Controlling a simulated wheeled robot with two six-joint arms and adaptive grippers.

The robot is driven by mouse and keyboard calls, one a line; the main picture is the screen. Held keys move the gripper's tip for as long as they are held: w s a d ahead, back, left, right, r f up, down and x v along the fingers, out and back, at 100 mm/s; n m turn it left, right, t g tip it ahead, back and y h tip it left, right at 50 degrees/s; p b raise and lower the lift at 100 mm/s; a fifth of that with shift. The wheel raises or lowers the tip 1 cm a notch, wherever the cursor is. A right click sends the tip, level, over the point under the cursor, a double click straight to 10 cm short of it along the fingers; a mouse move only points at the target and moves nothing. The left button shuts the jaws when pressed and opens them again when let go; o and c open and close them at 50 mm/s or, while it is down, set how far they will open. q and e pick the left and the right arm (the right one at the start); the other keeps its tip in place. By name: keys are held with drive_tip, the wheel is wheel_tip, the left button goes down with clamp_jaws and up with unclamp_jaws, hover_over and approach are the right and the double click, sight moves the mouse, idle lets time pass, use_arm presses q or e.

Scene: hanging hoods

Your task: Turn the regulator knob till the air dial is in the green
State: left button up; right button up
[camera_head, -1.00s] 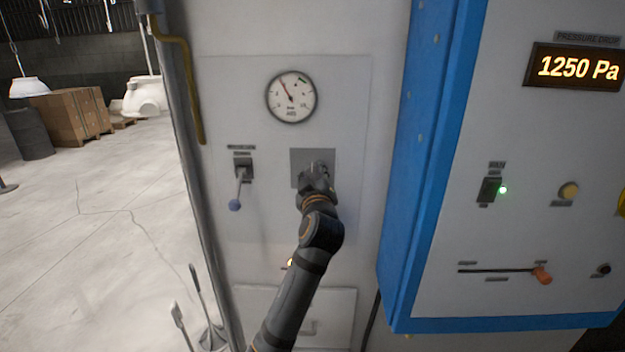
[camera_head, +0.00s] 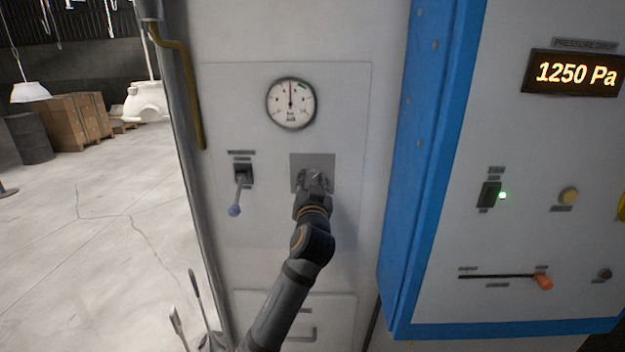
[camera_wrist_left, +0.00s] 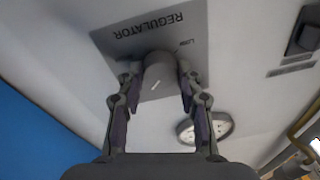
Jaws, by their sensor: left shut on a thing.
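The air dial (camera_head: 291,103) is a round white gauge on the grey panel. Its red needle points about straight up, and a short green band shows at its upper right; the needle is left of that band. The regulator knob (camera_wrist_left: 158,75) is a grey cylinder with a pale mark, on a plate labelled REGULATOR (camera_wrist_left: 185,30). My left gripper (camera_head: 314,180) is in front of the plate below the dial and hides most of the knob in the head view. In the left wrist view its fingers (camera_wrist_left: 159,88) are shut around the knob from both sides. My right gripper is not in view.
A blue-framed panel (camera_head: 430,150) stands to the right with a 1250 Pa display (camera_head: 576,73), a switch and an orange slider handle (camera_head: 543,282). Open floor lies at the left.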

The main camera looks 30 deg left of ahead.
use_arm(q)
drive_tip(key=shift+m, duration=0.7)
drive_tip(key=o, duration=1.2)
drive_tip(key=shift+w, duration=0.1)
drive_tip(key=shift+s+d+f, duration=0.1)
drive_tip(key=shift+s, duration=0.15)
drive_tip(key=v, duration=0.7)
